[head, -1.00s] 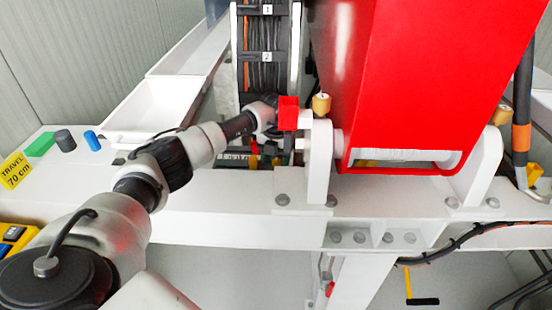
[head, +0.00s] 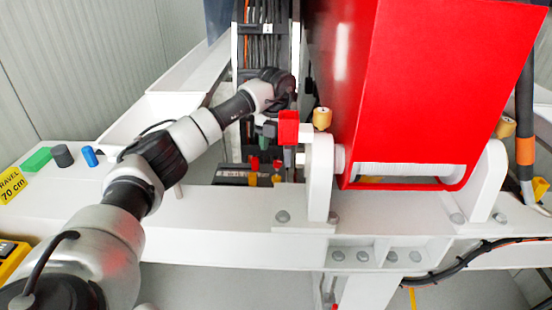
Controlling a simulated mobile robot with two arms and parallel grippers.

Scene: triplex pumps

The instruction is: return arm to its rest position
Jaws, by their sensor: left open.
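My left arm (head: 190,140) reaches in from the lower left, and its dark wrist (head: 275,82) is over the cable channel behind the white beam. My left gripper (head: 267,128) points down below the wrist, just left of a red block (head: 288,127). It is open, small and partly hidden in the dark channel; I see nothing held in it. I cannot tell whether it touches the red block. My right gripper is not in view.
The large red housing (head: 430,80) stands right of the wrist, with a brass-coloured knob (head: 322,118) beside it. The white beam (head: 240,200) crosses in front. A green block (head: 36,160), a dark cylinder (head: 63,155) and a blue cylinder (head: 89,156) stand at left.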

